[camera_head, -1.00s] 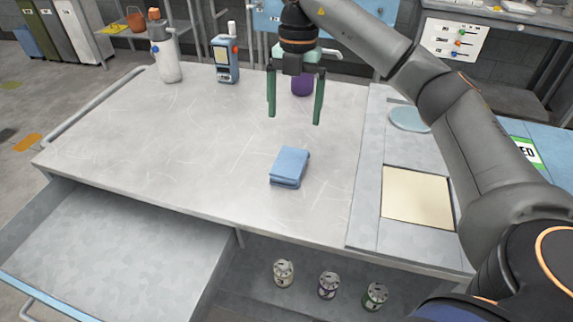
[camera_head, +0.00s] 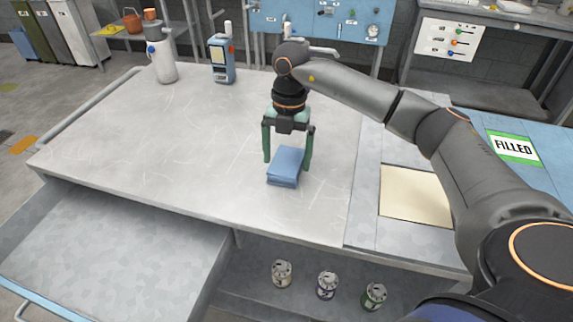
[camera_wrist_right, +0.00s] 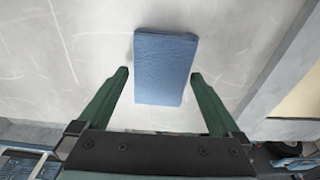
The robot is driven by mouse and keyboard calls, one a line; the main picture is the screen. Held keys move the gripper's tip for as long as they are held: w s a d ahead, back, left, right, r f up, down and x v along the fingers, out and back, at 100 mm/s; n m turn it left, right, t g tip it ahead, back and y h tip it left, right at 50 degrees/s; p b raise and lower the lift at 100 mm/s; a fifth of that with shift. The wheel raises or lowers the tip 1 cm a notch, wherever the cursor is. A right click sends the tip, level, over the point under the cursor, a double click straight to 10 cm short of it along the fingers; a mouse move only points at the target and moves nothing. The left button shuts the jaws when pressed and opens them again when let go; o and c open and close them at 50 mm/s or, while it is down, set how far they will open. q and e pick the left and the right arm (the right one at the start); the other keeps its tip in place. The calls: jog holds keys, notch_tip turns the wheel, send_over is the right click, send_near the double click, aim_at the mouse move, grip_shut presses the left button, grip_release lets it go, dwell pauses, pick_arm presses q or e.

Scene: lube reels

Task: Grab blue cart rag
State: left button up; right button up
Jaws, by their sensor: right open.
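The blue folded rag (camera_head: 285,168) lies on the grey cart top (camera_head: 200,150), right of its middle. It also shows in the right wrist view (camera_wrist_right: 164,70), flat on the surface. My right gripper (camera_head: 287,166) is open with green fingers, pointing down over the rag's far end. In the right wrist view the fingertips (camera_wrist_right: 160,75) stand on either side of the rag's near end, with a gap on both sides. Nothing is between them but the rag. I cannot tell the exact height of the fingertips. My left gripper is not in view.
A white bottle (camera_head: 163,60) and a blue handheld device (camera_head: 222,58) stand at the cart's back. A cream pad (camera_head: 415,195) lies right of the rag. The cart top's left is clear.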

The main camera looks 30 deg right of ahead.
jog(key=shift+c, duration=0.2)
jog(key=c, duration=1.1)
jog(key=shift+r, duration=0.15)
